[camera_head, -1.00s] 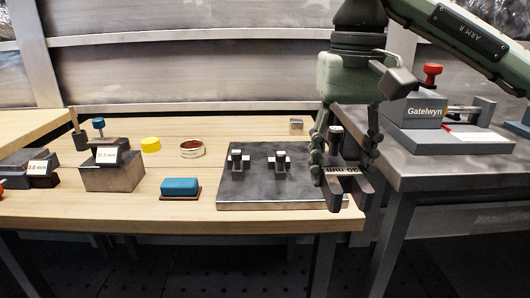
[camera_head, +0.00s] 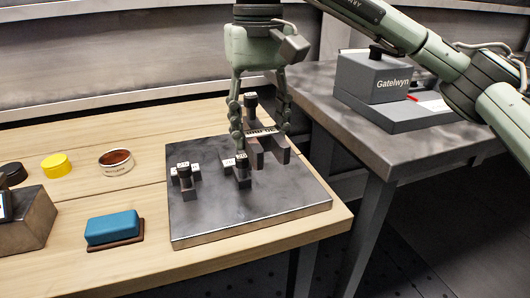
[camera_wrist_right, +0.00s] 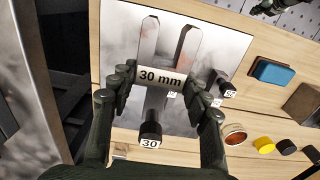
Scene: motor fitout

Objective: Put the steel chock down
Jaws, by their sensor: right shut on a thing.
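The steel chock (camera_head: 267,148) is a dark forked block with a black knob and a white label. My right gripper (camera_head: 262,118) is shut on it, above the right rear part of the steel plate (camera_head: 290,195). In the right wrist view the chock (camera_wrist_right: 150,105) reads "30 mm", its two prongs point away, and the fingers of my right gripper (camera_wrist_right: 160,85) are at both sides of it. A gap under the chock is hard to judge.
Two smaller chocks stand on the plate, one at the left (camera_head: 185,176) and one close beside the held chock (camera_head: 238,172). The plate's front is clear. A grey table (camera_head: 335,110) adjoins.

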